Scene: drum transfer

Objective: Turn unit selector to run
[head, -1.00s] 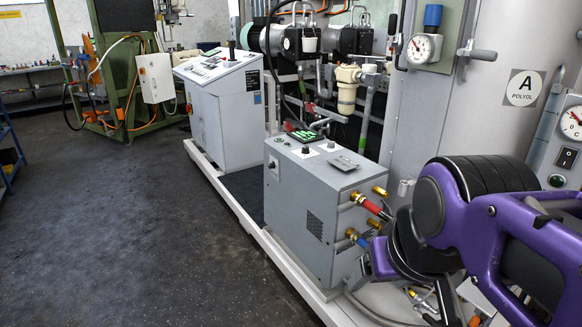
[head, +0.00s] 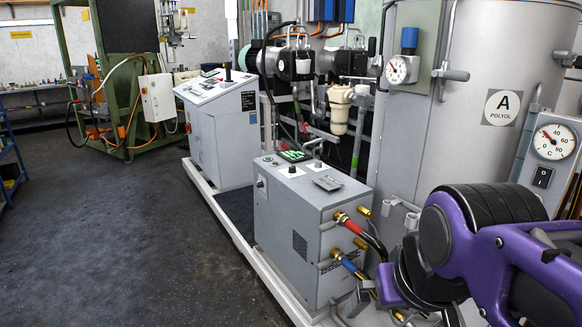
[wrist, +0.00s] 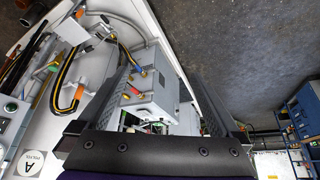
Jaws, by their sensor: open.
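A grey box-shaped unit (head: 285,225) stands on a white plinth in the middle of the head view. Its top bears a green-lit display (head: 293,156), a small dark knob on a white plate (head: 292,170) and a flat grey plate (head: 327,183). No labels or knob position can be read, so I cannot tell which control is the selector. My purple and black arm is at the lower right; its gripper does not show clearly there. In the wrist view, my gripper (wrist: 163,75) is open and empty, its two dark fingers apart, with the grey unit (wrist: 150,88) beyond them.
Red and blue hoses with brass fittings (head: 340,217) stick out of the unit's right side. A large grey tank marked A POLYOL (head: 430,130) stands behind it. A control console (head: 220,120) is further back on the plinth. The dark floor (head: 120,230) at left is clear.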

